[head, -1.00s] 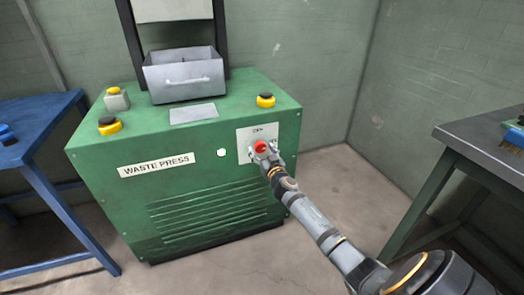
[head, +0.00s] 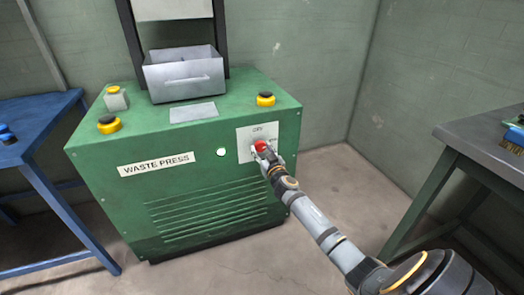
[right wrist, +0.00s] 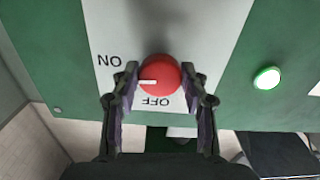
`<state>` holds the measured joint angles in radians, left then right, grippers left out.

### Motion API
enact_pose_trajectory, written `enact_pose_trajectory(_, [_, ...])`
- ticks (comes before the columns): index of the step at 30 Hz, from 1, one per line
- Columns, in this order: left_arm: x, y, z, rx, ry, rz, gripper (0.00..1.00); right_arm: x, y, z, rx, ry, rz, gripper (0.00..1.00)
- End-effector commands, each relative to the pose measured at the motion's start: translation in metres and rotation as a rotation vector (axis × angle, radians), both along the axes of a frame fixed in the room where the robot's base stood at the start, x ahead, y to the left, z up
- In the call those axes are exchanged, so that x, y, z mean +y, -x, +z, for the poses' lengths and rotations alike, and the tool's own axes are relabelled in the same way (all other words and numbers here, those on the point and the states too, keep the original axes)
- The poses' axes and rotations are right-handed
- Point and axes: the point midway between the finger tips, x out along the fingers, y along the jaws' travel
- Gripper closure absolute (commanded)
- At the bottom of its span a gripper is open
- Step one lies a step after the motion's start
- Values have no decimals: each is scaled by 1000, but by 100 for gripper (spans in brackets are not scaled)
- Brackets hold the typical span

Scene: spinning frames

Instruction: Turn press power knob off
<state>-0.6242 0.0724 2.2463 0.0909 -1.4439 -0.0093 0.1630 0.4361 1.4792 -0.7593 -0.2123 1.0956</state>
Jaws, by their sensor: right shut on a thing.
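The green waste press (head: 190,165) stands against the wall. Its red round power knob (head: 261,146) sits on a white plate (head: 245,135) on the right of the front. My right gripper (head: 268,155) reaches it from the lower right. In the right wrist view, my right gripper (right wrist: 160,80) has one finger on each side of the red knob (right wrist: 162,72) and is shut on it. The knob's white mark points left, on the side of the ON label (right wrist: 109,61). The OFF label (right wrist: 158,102) lies below the knob there. My left gripper is not in view.
A pale round light (head: 221,152) is beside the plate. Yellow-and-black buttons (head: 265,99) and a grey bin (head: 184,75) are on top of the press. A blue table (head: 40,110) stands left and a grey bench (head: 480,135) right. The floor between is clear.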

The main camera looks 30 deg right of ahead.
Motion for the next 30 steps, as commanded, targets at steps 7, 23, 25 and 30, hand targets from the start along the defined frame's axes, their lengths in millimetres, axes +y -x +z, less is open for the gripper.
enact_pose_trajectory(7, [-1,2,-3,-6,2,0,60,0,0,0,45,187,0,87])
enact_pose_trajectory(23, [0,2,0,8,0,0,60,-1,1,1,164,676,1,87])
enact_pose_trajectory(25, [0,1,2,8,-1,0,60,-1,1,1,179,741,1,87])
enact_pose_trajectory(30, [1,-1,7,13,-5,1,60,-1,1,1,216,898,1,87])
